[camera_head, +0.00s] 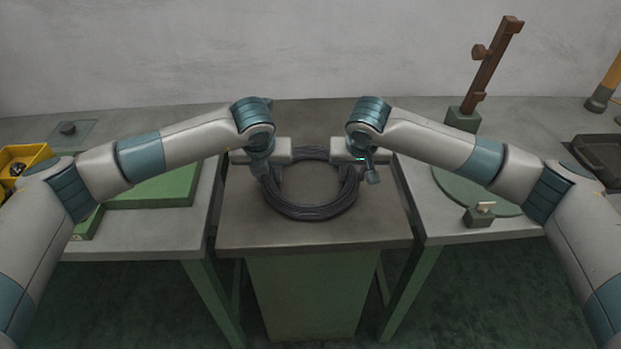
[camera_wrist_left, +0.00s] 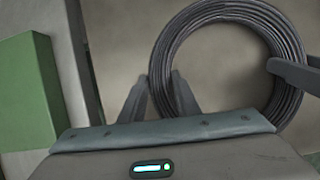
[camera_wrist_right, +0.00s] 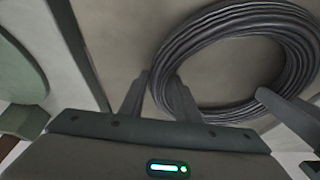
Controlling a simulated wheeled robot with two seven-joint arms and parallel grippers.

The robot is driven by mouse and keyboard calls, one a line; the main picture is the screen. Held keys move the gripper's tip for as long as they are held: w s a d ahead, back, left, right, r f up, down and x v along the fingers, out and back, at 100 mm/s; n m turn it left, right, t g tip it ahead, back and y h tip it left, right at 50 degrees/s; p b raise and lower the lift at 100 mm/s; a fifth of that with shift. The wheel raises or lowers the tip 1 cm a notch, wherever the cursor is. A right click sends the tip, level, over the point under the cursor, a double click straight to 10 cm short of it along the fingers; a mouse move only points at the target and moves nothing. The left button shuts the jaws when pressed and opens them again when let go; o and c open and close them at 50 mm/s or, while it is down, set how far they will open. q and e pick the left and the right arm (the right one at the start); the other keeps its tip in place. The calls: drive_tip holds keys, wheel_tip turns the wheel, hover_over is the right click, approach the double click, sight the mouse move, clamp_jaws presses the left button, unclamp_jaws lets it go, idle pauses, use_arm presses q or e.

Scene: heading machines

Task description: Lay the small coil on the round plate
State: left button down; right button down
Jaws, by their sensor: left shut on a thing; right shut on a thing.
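The coil (camera_head: 310,212) is a dark grey ring of wound wire over the middle stand; I cannot tell if it rests on the top or is just above it. My left gripper (camera_head: 267,176) is shut on its left side, and the left wrist view shows the coil (camera_wrist_left: 172,40) between the fingers (camera_wrist_left: 164,92). My right gripper (camera_head: 353,174) is shut on its right side; the right wrist view shows the coil (camera_wrist_right: 172,62) between the fingers (camera_wrist_right: 158,92). The round plate (camera_head: 462,190) is a flat green disc on the right table, partly hidden by my right arm.
The middle stand (camera_head: 240,225) has gaps to the tables on both sides. A brown post (camera_head: 487,70) stands behind the plate, and a small green block (camera_head: 479,216) sits at its front edge. A green slab (camera_head: 160,188) and yellow bin (camera_head: 22,155) are at left, a dark tray (camera_head: 600,152) at far right.

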use_arm(q)
drive_tip(key=shift+w+a+r, duration=0.1)
drive_tip(key=shift+w+r, duration=0.05)
drive_tip(key=shift+r, duration=0.1)
use_arm(e)
drive_tip(key=shift+w+d+r, duration=0.1)
drive_tip(key=shift+w+r, duration=0.05)
drive_tip(key=shift+r, duration=0.05)
